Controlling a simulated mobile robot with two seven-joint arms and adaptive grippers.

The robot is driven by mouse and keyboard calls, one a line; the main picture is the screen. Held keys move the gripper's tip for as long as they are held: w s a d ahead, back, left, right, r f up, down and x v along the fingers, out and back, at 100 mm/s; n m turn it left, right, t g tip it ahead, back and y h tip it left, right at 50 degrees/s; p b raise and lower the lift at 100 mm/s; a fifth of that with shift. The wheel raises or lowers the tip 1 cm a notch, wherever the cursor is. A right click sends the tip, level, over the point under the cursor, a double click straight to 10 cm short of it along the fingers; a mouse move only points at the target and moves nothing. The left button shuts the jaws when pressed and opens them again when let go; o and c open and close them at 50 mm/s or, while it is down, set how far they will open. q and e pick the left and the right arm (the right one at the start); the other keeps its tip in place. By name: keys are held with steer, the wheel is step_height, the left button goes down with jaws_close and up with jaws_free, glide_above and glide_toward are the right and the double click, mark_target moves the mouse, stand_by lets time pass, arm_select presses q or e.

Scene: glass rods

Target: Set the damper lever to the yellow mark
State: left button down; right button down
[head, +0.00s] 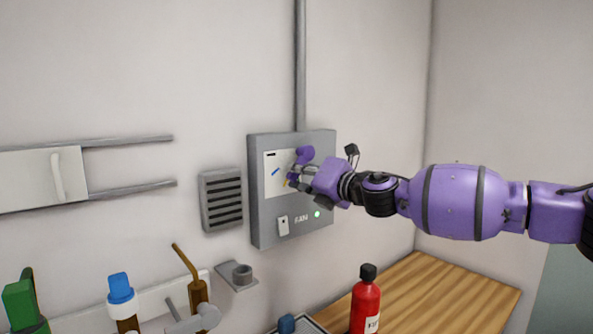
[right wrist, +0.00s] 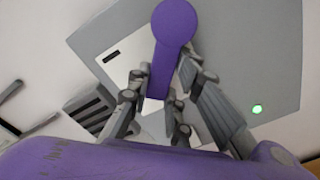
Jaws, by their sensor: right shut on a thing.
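The damper lever (head: 304,153) is purple with a round knob and sits on the white plate (head: 272,160) of a grey wall box. It points up and to the right in the head view. A blue mark (head: 276,172), a black mark (head: 271,155) and a small yellow mark (head: 286,183) show on the plate. My right gripper (head: 294,179) is shut on the lever. In the right wrist view the fingers (right wrist: 164,95) lie on both sides of the lever's bar (right wrist: 163,70), with its knob beyond them. The lever's pivot is hidden. My left gripper is out of view.
The grey box (head: 262,228) carries a FAN switch (head: 283,226) and a lit green lamp (head: 317,214). A vent (head: 222,200) is on the wall to its left. Bottles stand below, including a red one (head: 366,303) near the wooden counter (head: 450,295).

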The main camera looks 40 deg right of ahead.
steer(key=shift+d+f+n, duration=0.3)
steer(key=shift+d+n, duration=0.15)
steer(key=shift+n, duration=0.65)
steer(key=c, duration=1.6)
jaws_free()
